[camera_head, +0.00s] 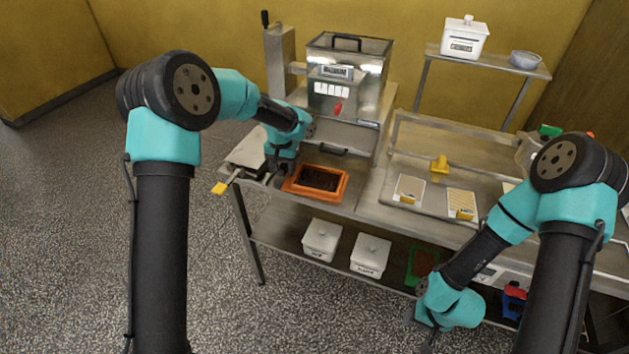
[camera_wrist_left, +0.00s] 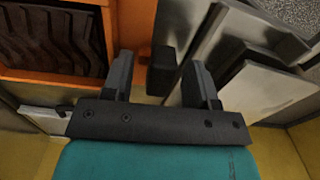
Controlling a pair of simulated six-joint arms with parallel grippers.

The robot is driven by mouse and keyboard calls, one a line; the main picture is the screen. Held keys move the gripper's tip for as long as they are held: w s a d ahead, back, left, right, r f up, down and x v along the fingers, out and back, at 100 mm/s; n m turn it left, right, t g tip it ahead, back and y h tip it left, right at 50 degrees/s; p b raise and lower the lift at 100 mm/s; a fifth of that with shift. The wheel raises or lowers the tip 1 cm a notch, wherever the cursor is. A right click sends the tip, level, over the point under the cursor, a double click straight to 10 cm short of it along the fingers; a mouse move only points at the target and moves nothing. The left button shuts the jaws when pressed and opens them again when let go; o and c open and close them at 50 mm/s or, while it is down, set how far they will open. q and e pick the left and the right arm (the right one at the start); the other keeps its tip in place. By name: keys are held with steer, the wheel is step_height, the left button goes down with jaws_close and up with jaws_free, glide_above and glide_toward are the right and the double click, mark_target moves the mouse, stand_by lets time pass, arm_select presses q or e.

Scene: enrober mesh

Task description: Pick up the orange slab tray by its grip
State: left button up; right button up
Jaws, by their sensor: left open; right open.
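The orange slab tray (camera_head: 328,198) sits on the steel table in front of the machine, with a dark ribbed slab in it. In the left wrist view its orange rim (camera_wrist_left: 128,32) fills the upper left. My left gripper (camera_head: 272,180) is low at the tray's left side, open. In the left wrist view, a dark block (camera_wrist_left: 162,72), which looks like the tray's grip, lies between the spread fingers, with gaps visible on both sides. My right gripper (camera_head: 414,314) is open and empty, low in front of the table and far from the tray.
A steel machine (camera_head: 347,80) with a black handle stands behind the tray. A yellow-ended part (camera_head: 220,187) sticks out at the table's left edge. White lidded boxes (camera_head: 321,240) stand on the lower shelf. Pale cards (camera_head: 409,188) lie to the right.

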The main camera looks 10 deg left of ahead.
arm_select(q)
steer(key=shift+c, duration=0.2)
jaws_close()
steer(key=shift+r, duration=0.1)
steer(key=shift+r, duration=0.45)
step_height(320, 180, up, 3)
steer(key=shift+f, duration=0.1)
steer(key=s+d, duration=0.2)
steer(key=s, duration=0.5)
steer(key=s+d+r, duration=0.1)
steer(key=s+d, duration=0.2)
steer(key=s, duration=0.5)
steer(key=shift+s, duration=0.15)
